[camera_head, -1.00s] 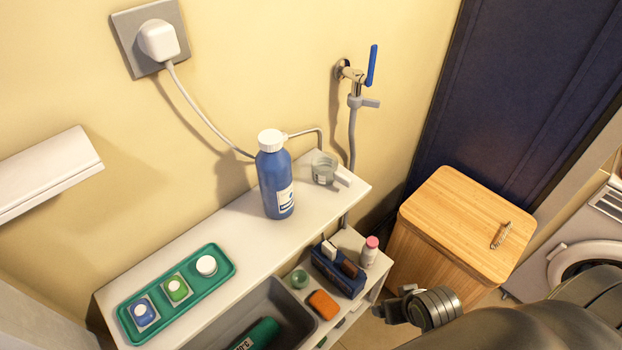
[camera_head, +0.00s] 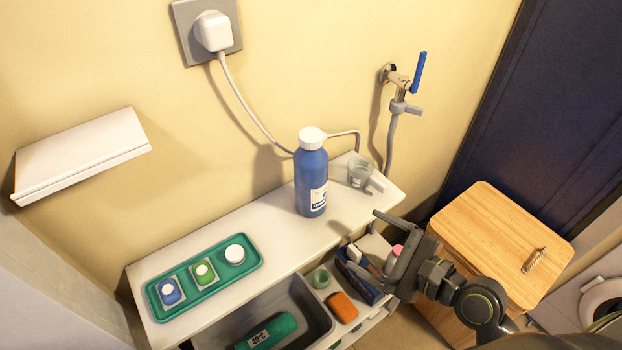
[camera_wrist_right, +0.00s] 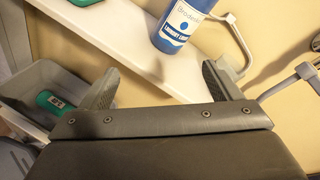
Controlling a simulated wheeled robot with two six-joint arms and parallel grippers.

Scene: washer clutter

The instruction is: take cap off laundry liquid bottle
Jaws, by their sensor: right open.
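The blue laundry liquid bottle (camera_head: 311,184) stands upright on the white shelf, with its white cap (camera_head: 312,138) on top. In the right wrist view the lower part of the bottle (camera_wrist_right: 180,24) with its label shows beyond the fingers; the cap is out of that view. My right gripper (camera_head: 376,245) is open and empty, in front of the shelf's right part, to the lower right of the bottle and apart from it. Its two fingers (camera_wrist_right: 158,88) are spread wide in the wrist view. My left gripper is not in view.
A green tray (camera_head: 222,277) with several small items lies on the shelf's left part. A grey bin (camera_head: 320,318) and a lower shelf with small items sit below. A wooden-topped cabinet (camera_head: 490,225) stands at right.

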